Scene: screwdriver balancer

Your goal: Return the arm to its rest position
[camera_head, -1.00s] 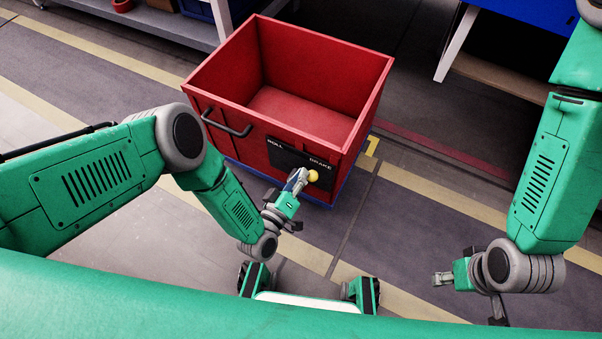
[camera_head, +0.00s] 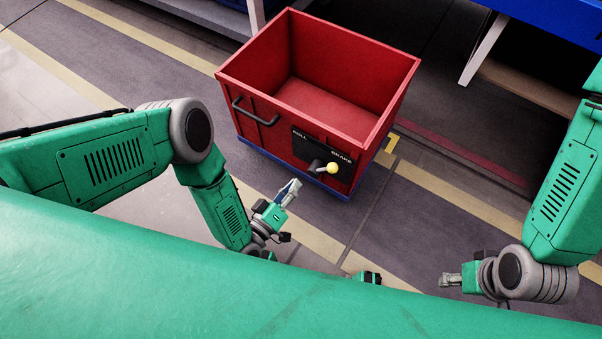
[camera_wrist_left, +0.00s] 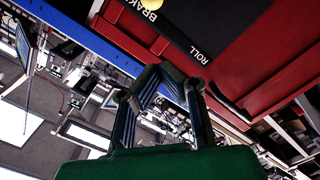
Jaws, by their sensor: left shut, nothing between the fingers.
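My left gripper (camera_head: 290,187) is shut and empty. It hangs in front of the red cart, to the left of the yellow brake knob (camera_head: 332,168) and apart from it. The knob sits on a lever on the cart's front, at the BRAKE side of the black ROLL/BRAKE plate (camera_head: 312,152). In the left wrist view, the left gripper (camera_wrist_left: 172,76) shows nothing held, and the plate (camera_wrist_left: 180,25) is at the top. My right gripper (camera_head: 448,280) is at the lower right, away from the cart; its jaws are too small to judge.
The red cart (camera_head: 256,92) is open, empty inside, with a handle (camera_head: 254,112) on its front left and a blue base. A workbench with a blue top (camera_head: 555,22) and white legs stands at the upper right. Floor between the arms is clear.

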